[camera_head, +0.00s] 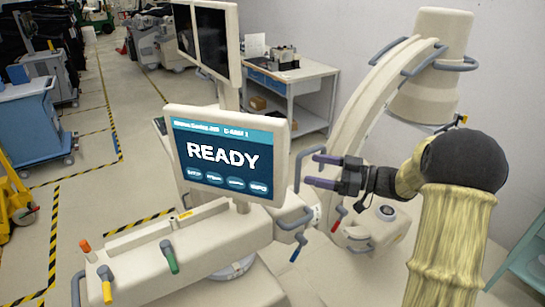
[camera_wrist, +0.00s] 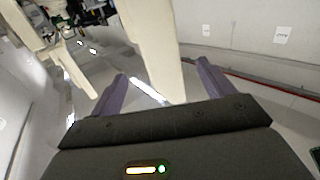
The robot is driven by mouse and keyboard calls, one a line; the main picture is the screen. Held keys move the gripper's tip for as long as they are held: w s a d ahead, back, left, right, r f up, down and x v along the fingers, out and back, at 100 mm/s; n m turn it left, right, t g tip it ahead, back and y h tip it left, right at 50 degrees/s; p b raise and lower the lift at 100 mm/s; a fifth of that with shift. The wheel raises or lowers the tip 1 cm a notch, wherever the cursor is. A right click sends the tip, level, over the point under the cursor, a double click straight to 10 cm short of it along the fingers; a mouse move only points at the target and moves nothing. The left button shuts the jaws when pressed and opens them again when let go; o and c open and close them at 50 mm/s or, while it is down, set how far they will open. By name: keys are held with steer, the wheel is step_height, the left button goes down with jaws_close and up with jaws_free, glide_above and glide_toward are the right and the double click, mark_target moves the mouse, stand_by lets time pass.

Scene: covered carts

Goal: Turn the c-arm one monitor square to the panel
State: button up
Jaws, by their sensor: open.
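The C-arm 1 monitor (camera_head: 228,157) is a cream-framed screen reading READY on a short post above the cream panel (camera_head: 205,235). Its lower edge slopes down to the right, while the panel's long edge rises to the right, so they look out of line. A grey loop handle (camera_head: 297,170) shows just right of the monitor. My gripper (camera_head: 315,170) is open, right of the monitor, with its fingers pointing left toward the handle; whether they touch it is unclear. In the wrist view, a pale upright piece (camera_wrist: 152,45), possibly the monitor's edge, shows between and beyond the open fingers (camera_wrist: 160,78).
Orange, yellow and green levers (camera_head: 169,256) stand on the panel's left part. A taller dark double monitor (camera_head: 212,38) is behind. The large C-arm (camera_head: 375,95) curves close behind my arm. A white table (camera_head: 310,75) stands at the back.

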mark_target(286, 163)
steer(key=p+x, duration=0.4)
steer(key=x, duration=0.7)
steer(key=shift+w+a+r+p, duration=0.1)
steer(key=shift+a+p, duration=0.2)
steer(key=shift+w+a, duration=0.15)
steer(key=shift+a, duration=0.4)
steer(key=c, duration=1.4)
steer(key=shift+d, duration=0.1)
